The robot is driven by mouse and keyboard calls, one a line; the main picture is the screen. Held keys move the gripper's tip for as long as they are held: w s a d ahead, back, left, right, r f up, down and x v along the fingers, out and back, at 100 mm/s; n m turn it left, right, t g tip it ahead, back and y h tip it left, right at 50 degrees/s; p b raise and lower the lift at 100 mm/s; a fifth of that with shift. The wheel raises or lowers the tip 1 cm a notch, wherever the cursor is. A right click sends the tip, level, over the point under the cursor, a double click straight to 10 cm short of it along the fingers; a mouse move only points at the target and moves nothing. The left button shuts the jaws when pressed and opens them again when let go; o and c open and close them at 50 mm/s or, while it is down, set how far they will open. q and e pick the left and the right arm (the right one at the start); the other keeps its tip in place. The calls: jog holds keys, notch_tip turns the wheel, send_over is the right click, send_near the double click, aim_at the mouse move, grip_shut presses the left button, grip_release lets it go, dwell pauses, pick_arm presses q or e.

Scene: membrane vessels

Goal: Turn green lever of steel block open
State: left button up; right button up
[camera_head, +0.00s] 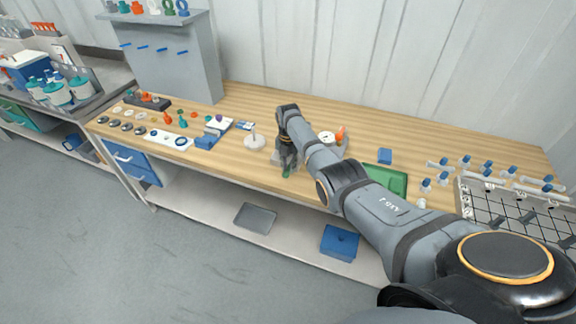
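My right arm reaches from the lower right over the wooden workbench. My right gripper (287,160) points down at the bench's front part, at a small steel block (278,157) that it mostly hides. A bit of green, the lever (286,173), shows right at the fingertips. The fingers look close to the lever, but I cannot tell whether they touch it or how far they are closed. The lever's angle is too small to read. My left gripper is not in view.
A white round stand (255,142) is left of the gripper.

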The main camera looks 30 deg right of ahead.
jog(key=shift+o, duration=0.2)
notch_tip(320, 180, up, 12)
dwell(0.4)
dwell(0.4)
